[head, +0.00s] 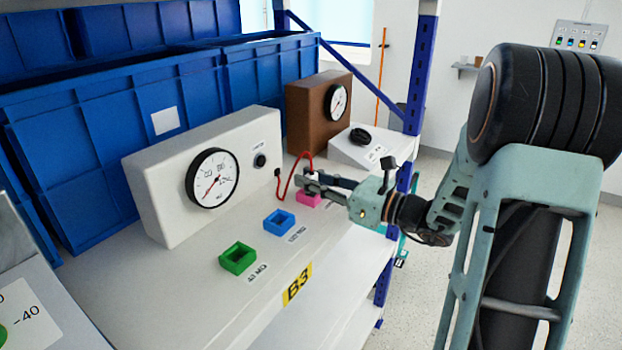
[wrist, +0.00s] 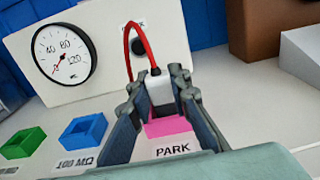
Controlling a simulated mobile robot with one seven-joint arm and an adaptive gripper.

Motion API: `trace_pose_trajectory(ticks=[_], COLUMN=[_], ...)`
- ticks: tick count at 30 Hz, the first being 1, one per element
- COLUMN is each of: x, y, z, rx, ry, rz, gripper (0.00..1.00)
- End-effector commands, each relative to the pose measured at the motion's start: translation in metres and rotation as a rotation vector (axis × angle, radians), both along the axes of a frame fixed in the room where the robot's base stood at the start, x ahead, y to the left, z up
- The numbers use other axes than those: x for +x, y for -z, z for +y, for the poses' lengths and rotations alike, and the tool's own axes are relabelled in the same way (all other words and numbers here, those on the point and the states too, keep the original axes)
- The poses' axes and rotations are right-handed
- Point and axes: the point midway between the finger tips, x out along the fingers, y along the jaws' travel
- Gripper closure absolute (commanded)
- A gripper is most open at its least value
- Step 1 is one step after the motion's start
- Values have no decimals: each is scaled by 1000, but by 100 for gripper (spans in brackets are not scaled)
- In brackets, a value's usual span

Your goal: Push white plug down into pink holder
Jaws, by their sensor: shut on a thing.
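The white plug (wrist: 160,90) with a red cable (wrist: 145,46) is between the fingers of my gripper (wrist: 160,100), which is shut on it. In the wrist view the plug stands roughly upright at the pink holder (wrist: 168,126), marked PARK. The fingers hide the plug's sides, and I cannot tell how deep its lower end is. In the head view my gripper (head: 322,184) is over the pink holder (head: 308,199), and the plug is mostly hidden by the fingers.
A blue holder (head: 279,222) and a green holder (head: 238,258) sit to the left on the white shelf (head: 200,280). A white gauge box (head: 160,190) stands behind, where the cable leads. A brown gauge box (head: 305,110) and a knob unit (head: 355,148) stand farther back.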

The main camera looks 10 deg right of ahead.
Motion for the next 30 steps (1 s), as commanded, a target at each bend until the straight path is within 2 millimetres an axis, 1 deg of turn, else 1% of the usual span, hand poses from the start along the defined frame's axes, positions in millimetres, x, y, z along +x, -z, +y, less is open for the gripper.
trace_pose_trajectory(ticks=[9,10,15,24,26,30], x=[0,0,0,-1,-4,-19], y=[9,7,7,8,8,7], z=[0,0,0,-2,-5,-20], rx=[0,0,-1,-1,-1,0], ry=[0,0,0,1,2,5], rz=[0,-1,-1,-1,-1,0], gripper=[100,79,62,62,62,62])
